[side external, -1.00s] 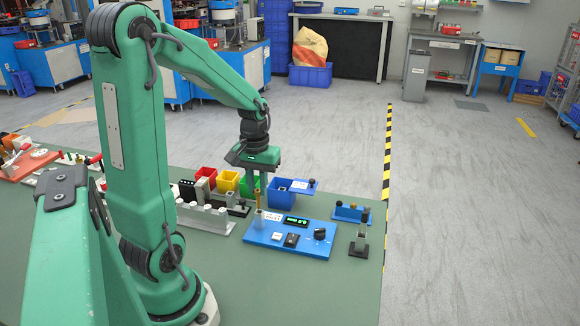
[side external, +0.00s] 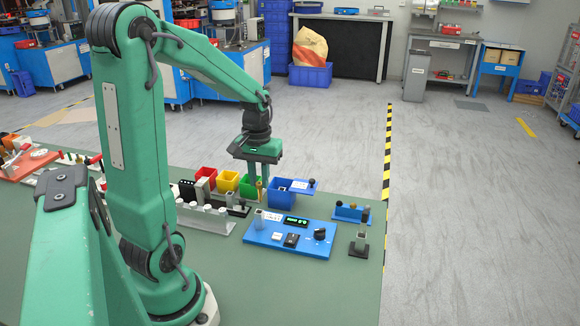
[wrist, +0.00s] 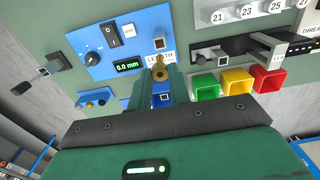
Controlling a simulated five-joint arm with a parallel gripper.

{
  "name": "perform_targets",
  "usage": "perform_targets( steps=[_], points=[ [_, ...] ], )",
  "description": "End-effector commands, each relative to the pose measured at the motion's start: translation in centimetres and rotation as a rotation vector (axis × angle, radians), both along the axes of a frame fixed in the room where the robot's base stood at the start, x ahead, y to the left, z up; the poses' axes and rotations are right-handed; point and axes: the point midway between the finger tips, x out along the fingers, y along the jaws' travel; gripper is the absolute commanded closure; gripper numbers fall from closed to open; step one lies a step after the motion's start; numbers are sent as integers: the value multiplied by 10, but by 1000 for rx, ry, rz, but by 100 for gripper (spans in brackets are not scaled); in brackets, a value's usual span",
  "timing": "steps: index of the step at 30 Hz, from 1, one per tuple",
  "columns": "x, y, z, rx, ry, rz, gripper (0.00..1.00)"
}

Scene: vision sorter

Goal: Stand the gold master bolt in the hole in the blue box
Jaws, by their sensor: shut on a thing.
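My gripper (side external: 258,178) is shut on the gold bolt (side external: 259,191) and holds it above the table between the blue control panel and the row of bins. In the wrist view the gold bolt (wrist: 160,73) sits between my two green fingers (wrist: 161,85), its round end towards the camera. The blue box (side external: 281,197) stands just right of my gripper in the side view, with a small blue ledge (side external: 303,187) on its right. In the wrist view it is largely hidden behind my fingers. I cannot make out its hole.
The blue panel (side external: 276,240) has an upright square post (side external: 259,219), a display reading 0.0 mm (wrist: 128,66) and a knob. Green (wrist: 206,85), yellow (wrist: 236,80) and red (wrist: 268,79) bins stand beside the blue box.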

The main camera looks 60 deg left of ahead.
Motion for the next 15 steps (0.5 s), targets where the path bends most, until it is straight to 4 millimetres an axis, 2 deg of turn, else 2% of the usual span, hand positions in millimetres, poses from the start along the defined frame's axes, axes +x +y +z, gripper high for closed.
perform_targets(
  steps=[15],
  points=[
    [71, 53, 18, 0, 0, 0, 100]
  ],
)
